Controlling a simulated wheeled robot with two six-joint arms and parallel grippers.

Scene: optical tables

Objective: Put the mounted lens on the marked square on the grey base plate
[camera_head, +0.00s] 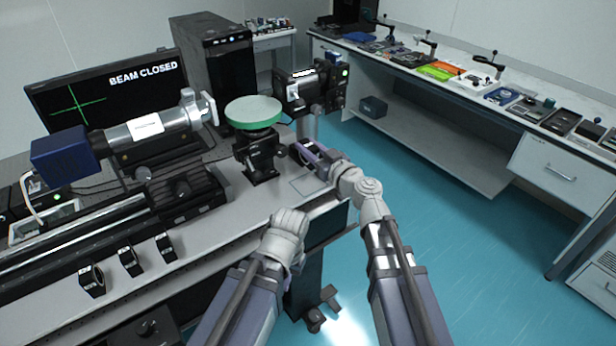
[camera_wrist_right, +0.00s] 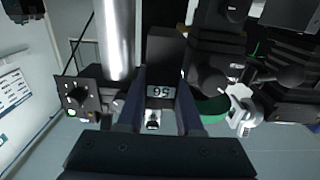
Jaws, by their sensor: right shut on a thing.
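My right gripper (camera_head: 306,152) (camera_wrist_right: 160,80) is shut on a black block with a white number label (camera_wrist_right: 160,92), seen between the fingers in the wrist view. I take this block to be the mounted lens; its glass is not visible. In the head view it is mostly hidden by the fingers, close above or on the bench; I cannot tell whether it touches. A thin outlined square (camera_head: 310,186) lies on the grey base plate (camera_head: 235,205), just below the gripper in the picture. My left gripper (camera_head: 289,222) is over the front edge; its jaws do not show clearly.
A pale green disc (camera_head: 253,110) on a black stand (camera_head: 262,165) is left of the right gripper. A black camera unit (camera_head: 312,88) on a silver post (camera_wrist_right: 115,40) is behind. Small black holders (camera_head: 130,262) stand at front left. A long tube (camera_head: 150,127) lies left.

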